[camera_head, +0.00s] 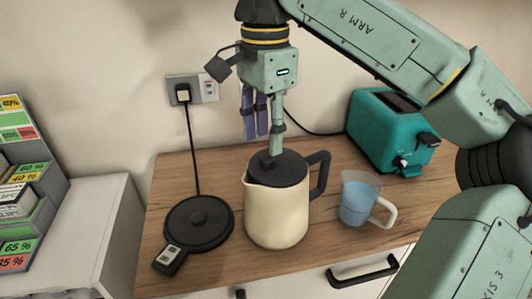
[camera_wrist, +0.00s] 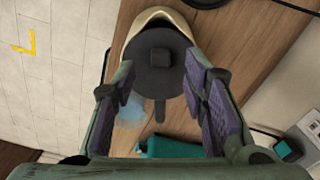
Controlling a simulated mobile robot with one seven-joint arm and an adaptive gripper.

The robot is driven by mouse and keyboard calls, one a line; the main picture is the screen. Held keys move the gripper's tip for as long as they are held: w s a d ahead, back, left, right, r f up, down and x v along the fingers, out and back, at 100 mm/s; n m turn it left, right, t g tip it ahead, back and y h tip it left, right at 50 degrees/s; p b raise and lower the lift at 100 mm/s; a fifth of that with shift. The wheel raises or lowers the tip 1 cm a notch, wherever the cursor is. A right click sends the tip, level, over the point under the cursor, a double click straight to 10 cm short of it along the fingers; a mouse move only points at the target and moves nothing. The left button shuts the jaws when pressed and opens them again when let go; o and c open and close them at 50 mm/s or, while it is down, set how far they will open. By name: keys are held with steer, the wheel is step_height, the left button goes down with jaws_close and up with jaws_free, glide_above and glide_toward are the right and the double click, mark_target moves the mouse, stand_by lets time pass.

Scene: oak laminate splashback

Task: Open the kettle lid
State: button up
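The cream kettle (camera_head: 276,215) stands upright on the wooden counter, with its black handle on the right and spout on the left. Its dark round lid (camera_head: 287,170) looks closed and has a small square knob (camera_wrist: 159,57) in the middle. My gripper (camera_head: 264,147) points down just above the lid, its fingers apart. In the wrist view my gripper (camera_wrist: 160,72) shows two purple-padded fingers spread wide, with the lid and knob framed between and beyond them. Nothing is held. I cannot tell whether a fingertip touches the lid.
A black kettle base (camera_head: 198,236) with a cord lies left of the kettle. A clear jug of blue liquid (camera_head: 357,205) stands close on the right. A teal toaster (camera_head: 372,128) stands behind at right. A wall socket (camera_head: 208,88) is at the back left.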

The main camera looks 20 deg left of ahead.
mark_target(265, 159)
steer(key=shift+f, duration=2.35)
jaws_close()
